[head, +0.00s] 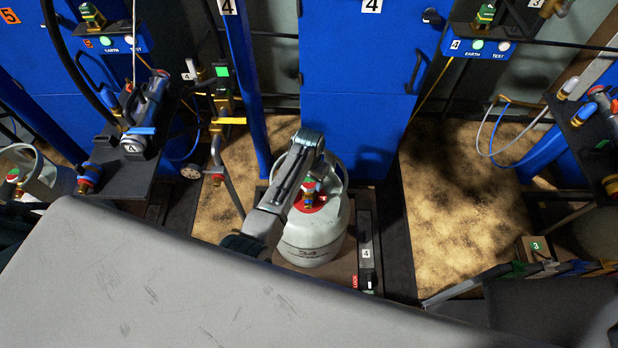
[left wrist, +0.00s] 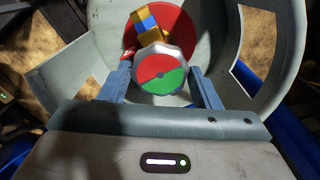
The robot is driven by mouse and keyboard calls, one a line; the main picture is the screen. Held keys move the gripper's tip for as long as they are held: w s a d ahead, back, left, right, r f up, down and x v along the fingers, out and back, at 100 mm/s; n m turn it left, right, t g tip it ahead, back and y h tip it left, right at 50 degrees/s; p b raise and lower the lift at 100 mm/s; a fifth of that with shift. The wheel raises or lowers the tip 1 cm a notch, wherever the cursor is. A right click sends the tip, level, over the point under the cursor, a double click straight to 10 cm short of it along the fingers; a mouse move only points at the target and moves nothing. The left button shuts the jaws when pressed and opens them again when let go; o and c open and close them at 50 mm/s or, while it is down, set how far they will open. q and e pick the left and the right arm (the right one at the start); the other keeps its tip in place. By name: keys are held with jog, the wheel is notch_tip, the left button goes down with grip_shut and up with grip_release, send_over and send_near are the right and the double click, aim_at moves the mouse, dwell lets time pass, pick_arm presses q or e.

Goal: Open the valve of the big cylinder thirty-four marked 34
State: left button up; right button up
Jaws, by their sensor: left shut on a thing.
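The big pale grey-green cylinder (head: 312,240) stands upright in the middle of the head view, with a dark 34 on its lower front. Its collar rises around a red top. In the left wrist view, the valve knob (left wrist: 161,74) has a red and green face and a silver rim, with a brass and blue fitting (left wrist: 147,22) behind it. My left gripper (head: 309,183) reaches down over the cylinder. Its blue fingers (left wrist: 160,86) are shut on the knob, one on each side. My right gripper is not in view.
The cylinder stands on a dark scale with a label 4 (head: 366,254) beside it. Blue cabinets (head: 350,120) are behind. Black shelves with hoses and fittings stand at left (head: 125,175) and right. Bare tan floor (head: 455,200) lies to the right.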

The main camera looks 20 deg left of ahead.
pick_arm(q)
jog(key=n+p, duration=0.2)
jog(key=shift+r+n, duration=0.2)
jog(key=shift+n, duration=0.2)
jog(key=n+p, duration=0.2)
jog(key=n, duration=0.1)
jog(key=shift+n, duration=0.3)
jog(key=shift+f+n+p, duration=0.1)
jog(key=shift+n+p, duration=0.45)
jog(key=shift+n, duration=0.85)
jog(key=shift+f+n+p, duration=0.1)
jog(key=shift+n+p, duration=0.35)
jog(key=shift+n, duration=0.15)
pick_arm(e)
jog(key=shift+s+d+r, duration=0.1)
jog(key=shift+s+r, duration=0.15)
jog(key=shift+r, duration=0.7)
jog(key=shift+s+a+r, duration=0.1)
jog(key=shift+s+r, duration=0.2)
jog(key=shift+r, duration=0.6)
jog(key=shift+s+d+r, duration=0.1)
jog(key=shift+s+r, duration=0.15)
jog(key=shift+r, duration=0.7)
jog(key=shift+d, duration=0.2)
pick_arm(q)
jog(key=o, duration=1)
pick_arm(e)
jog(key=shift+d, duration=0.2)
